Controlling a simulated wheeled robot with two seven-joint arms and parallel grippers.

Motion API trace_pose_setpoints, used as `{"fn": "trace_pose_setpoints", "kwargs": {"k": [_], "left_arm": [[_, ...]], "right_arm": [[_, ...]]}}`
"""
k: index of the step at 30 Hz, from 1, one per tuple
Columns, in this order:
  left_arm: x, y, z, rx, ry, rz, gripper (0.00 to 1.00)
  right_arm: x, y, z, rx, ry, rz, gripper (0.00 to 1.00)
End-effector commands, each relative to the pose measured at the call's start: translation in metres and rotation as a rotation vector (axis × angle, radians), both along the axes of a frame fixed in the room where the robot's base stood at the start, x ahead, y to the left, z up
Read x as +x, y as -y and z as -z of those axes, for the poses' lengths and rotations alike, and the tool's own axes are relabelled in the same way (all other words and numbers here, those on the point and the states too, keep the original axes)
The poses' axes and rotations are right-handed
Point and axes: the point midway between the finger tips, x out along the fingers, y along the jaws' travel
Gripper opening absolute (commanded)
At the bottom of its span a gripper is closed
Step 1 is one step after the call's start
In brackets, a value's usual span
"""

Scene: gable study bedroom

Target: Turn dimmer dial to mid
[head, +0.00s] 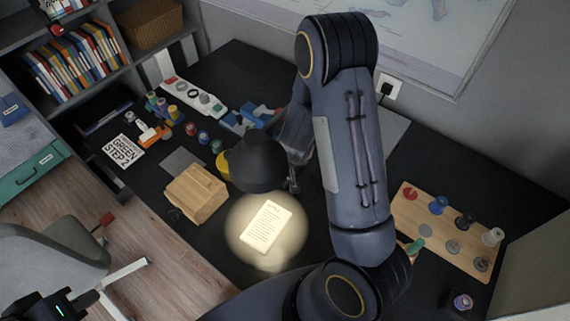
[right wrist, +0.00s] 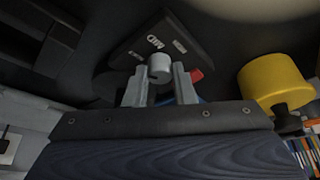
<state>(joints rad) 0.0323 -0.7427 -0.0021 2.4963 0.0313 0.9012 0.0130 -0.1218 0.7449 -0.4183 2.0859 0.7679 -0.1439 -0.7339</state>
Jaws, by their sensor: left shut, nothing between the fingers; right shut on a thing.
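In the right wrist view the dimmer dial's grey round knob (right wrist: 159,66) stands between the two grey fingers of my right gripper (right wrist: 160,84), which is shut on it. Behind the knob is a dark plate (right wrist: 148,38) with a label reading MID and two smaller labels I cannot read surely. A red piece (right wrist: 196,75) shows just right of the fingers. In the head view the dial and right fingertips are hidden behind my right arm and the black lamp (head: 257,163). My left gripper (head: 72,302) is at the lower left corner, shut and empty, away from the desk.
The lamp lights a sheet of paper (head: 267,227) on the dark desk. A wooden board (head: 440,232) with several coloured knobs is at right. A yellow object (right wrist: 272,82) stands near my right gripper. A chair (head: 50,255) is at left.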

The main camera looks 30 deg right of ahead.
Motion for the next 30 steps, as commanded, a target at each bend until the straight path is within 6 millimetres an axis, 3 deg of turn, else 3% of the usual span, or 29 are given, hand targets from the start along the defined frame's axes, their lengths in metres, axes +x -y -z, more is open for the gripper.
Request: {"fn": "trace_pose_setpoints", "kwargs": {"k": [11, 12, 16, 25, 30], "left_arm": [[0.0, 0.0, 0.0, 0.0, 0.0, 0.0, 0.0], [0.0, 0.0, 0.0, 0.0, 0.0, 0.0, 0.0], [0.0, 0.0, 0.0, 0.0, 0.0, 0.0, 0.0], [0.0, 0.0, -0.001, 0.0, 0.0, 0.0, 0.0], [0.0, 0.0, -0.009, 0.0, 0.0, 0.0, 0.0]], "right_arm": [[0.0, 0.0, 0.0, -0.001, -0.001, 0.004, 0.0], [0.0, 0.0, 0.0, -0.001, -0.001, 0.004, 0.27], [0.0, 0.0, 0.0, -0.001, -0.001, 0.003, 0.44], [0.0, 0.0, -0.002, 0.0, 0.0, 0.002, 0.45], [-0.006, -0.003, -0.022, -0.002, 0.003, 0.0, 0.45]]}}
